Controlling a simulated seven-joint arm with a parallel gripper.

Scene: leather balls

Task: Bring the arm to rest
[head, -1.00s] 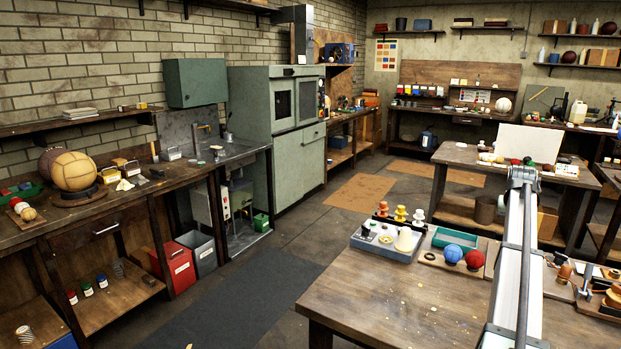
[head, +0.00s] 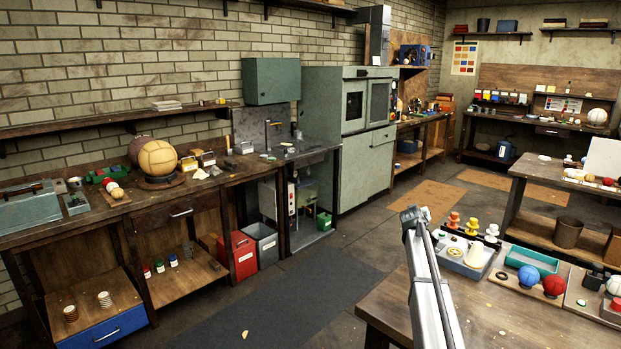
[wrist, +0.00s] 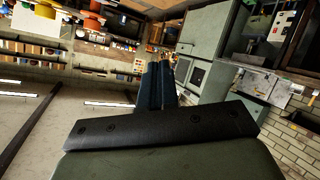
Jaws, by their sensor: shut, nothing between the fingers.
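My gripper (wrist: 160,85) shows in the wrist view as two dark fingers pressed together, with nothing between them. Its wide dark palm fills the lower middle of that view. The room behind it appears tilted, and the fingers touch nothing that I can see. In the head view my pale arm rises from the bottom edge, over the left part of the near wooden table (head: 505,325). My gripper cannot be made out in the head view.
On the near table are a grey tray (head: 466,262) of tools, a teal tray (head: 531,261), a blue ball (head: 529,276) and a red ball (head: 554,285), right of my arm. A long workbench (head: 215,190) lines the left wall. Open floor with a dark mat (head: 270,305) lies between.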

